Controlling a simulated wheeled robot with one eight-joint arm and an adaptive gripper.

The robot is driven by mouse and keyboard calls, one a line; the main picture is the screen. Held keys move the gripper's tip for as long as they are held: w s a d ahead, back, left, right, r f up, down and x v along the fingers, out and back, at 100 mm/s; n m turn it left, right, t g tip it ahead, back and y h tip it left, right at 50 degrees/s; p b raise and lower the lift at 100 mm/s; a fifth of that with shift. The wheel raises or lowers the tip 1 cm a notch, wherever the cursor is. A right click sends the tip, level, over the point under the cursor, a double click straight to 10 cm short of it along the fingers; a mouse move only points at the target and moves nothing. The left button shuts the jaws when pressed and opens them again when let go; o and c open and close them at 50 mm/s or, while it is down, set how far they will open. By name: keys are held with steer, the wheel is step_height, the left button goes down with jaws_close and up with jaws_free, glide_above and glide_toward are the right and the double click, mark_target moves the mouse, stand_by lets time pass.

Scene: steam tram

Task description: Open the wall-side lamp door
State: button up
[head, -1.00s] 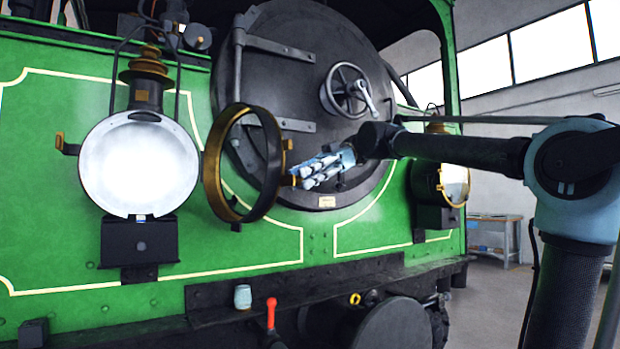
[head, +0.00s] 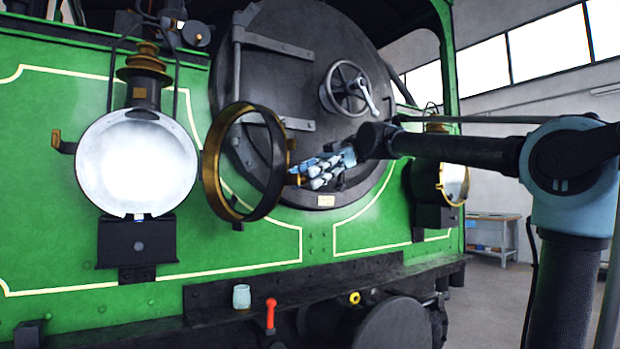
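The left lamp (head: 137,165) has a bright white round bowl and a black chimney with a brass cap. Its round, black-and-brass ring door (head: 213,165) stands swung out to the right of the bowl, so the bowl is uncovered. My gripper (head: 298,174) is at the door's right edge, just below a brass catch (head: 290,144). A small brass piece shows at its fingertips; whether the fingers are closed on it is too small to tell.
The dark smokebox door (head: 285,75) with its handwheel (head: 350,90) is close behind my gripper. A ledge below carries a pale cup (head: 241,296), and a red lever (head: 270,314) stands by it. A workbench (head: 492,235) is at the right by open floor.

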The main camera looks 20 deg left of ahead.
step_height(320, 180, up, 10)
stand_by(0.7)
steer(key=shift+w, duration=0.1)
steer(key=shift+c, duration=0.3)
